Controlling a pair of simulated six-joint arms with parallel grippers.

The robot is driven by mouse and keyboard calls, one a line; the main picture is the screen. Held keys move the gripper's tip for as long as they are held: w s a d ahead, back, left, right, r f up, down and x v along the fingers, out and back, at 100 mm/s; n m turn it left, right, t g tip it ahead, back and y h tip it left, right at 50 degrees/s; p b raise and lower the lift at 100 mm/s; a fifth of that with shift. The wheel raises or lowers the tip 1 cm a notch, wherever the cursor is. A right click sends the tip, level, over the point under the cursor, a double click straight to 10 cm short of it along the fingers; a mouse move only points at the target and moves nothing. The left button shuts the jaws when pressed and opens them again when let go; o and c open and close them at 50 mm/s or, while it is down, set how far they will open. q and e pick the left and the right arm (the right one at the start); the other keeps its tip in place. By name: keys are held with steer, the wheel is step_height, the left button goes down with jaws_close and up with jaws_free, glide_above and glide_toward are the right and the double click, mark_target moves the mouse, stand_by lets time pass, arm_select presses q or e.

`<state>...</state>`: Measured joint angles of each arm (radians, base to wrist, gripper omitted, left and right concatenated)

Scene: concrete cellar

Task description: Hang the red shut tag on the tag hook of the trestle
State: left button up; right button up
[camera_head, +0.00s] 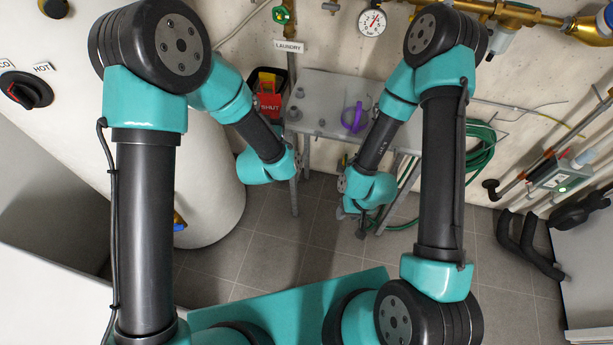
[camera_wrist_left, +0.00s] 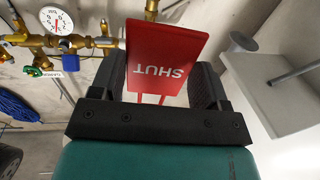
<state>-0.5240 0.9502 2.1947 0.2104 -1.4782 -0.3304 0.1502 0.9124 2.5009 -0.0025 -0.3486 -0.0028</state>
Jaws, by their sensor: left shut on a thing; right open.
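In the left wrist view, the red shut tag (camera_wrist_left: 165,55) stands between the dark fingers of my left gripper (camera_wrist_left: 158,80), which is shut on it. Its word SHUT appears upside down. In the head view, my left wrist hides most of this gripper. A red SHUT panel (camera_head: 270,107) with a dark surround and a yellow piece shows beyond my left forearm; I cannot tell whether it is the held tag. The grey trestle (camera_head: 335,90) stands by the wall; I cannot make out which fitting is its tag hook. My right gripper (camera_head: 360,226) is open, low before the trestle.
A purple item (camera_head: 354,118) and several small grey fittings are on the trestle. A green hose (camera_head: 481,150) hangs to its right. A white tank (camera_head: 207,205) stands at the left. Brass pipes and a gauge (camera_head: 372,22) line the wall. Floor below the trestle is clear.

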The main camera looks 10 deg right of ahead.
arm_select(q)
steer(key=s+d+f+m+g+h, duration=0.1)
steer(key=s+d+f+h, duration=0.1)
steer(key=f, duration=0.5)
steer(key=s+d+f+m+g+h, duration=0.1)
steer(key=s+d+f+m+h, duration=0.1)
steer(key=f, duration=0.5)
steer(key=s+d+f+m+g+h, duration=0.1)
steer(key=s+d+f+h, duration=0.1)
steer(key=s+d+f, duration=0.2)
step_height(320, 180, down, 4)
steer(key=shift+s+d+r+m+g, duration=0.15)
steer(key=shift+s+d+m+g, duration=0.15)
steer(key=shift+s, duration=0.4)
steer(key=shift+w, duration=0.1)
steer(key=w+d+f, duration=0.1)
steer(key=w+d, duration=0.3)
steer(key=w, duration=0.4)
steer(key=shift+w+d+f, duration=0.25)
steer(key=shift+w+f, duration=0.05)
steer(key=shift+f, duration=0.1)
stand_by(0.3)
